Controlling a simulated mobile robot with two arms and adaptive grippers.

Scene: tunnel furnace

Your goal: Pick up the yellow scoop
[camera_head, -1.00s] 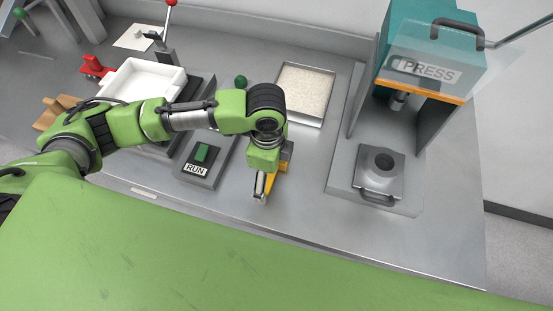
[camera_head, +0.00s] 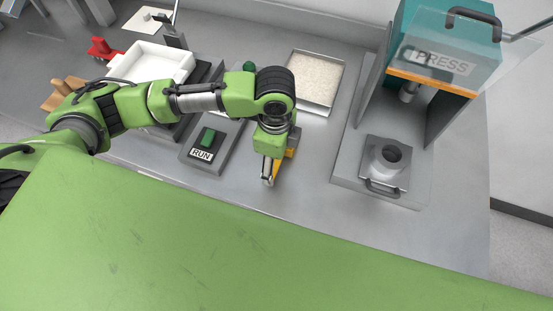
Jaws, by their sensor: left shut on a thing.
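The yellow scoop (camera_head: 290,153) shows as a small yellow patch beside and below my left gripper, near the front edge of the bench. Most of it is hidden behind the gripper and wrist. My left gripper (camera_head: 267,182) points down at the bench and is shut on the scoop. I cannot tell whether the scoop touches the bench or is lifted. My right gripper is not in the head view.
A metal tray of pale granules (camera_head: 315,80) lies behind the gripper. The press (camera_head: 440,60) and its grey mould (camera_head: 385,160) stand to the right. The RUN switch box (camera_head: 207,147) and a white tray (camera_head: 150,63) are left. Bare bench lies front right.

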